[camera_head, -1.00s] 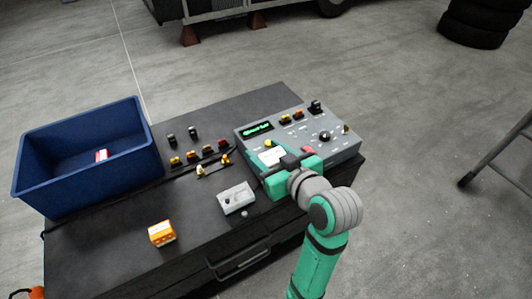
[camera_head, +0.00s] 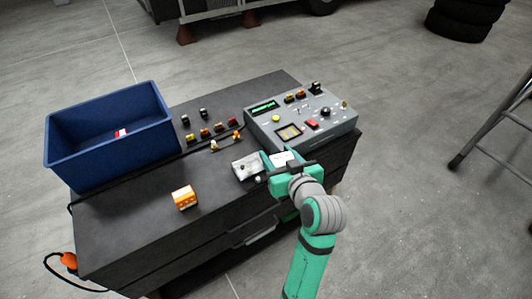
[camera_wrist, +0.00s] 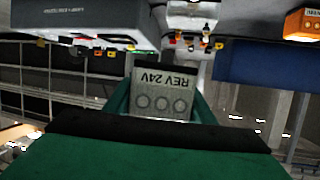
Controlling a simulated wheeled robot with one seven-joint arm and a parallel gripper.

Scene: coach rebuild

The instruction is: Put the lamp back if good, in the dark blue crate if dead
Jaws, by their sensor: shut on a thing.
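My gripper (camera_head: 281,166) is shut on a pale grey lamp block (camera_head: 283,158). In the wrist view the lamp block (camera_wrist: 163,93) sits between the green fingers, with "REV 24V" upside down and several round marks on its face. It is held at the front edge of the grey test panel, off the panel's yellow-framed square socket (camera_head: 289,132), which shows uncovered. The panel (camera_head: 340,123) has a lit green screen (camera_head: 264,107), too small to read. The dark blue crate (camera_head: 110,158) stands at the bench's left end with a small red-and-white thing (camera_head: 121,133) inside.
A small grey box (camera_head: 244,169) stands just left of my gripper. An orange block (camera_head: 184,197) is on the front of the black bench (camera_head: 130,225). Several small coloured lamps (camera_head: 205,132) stand between crate and panel. The bench's front left is clear.

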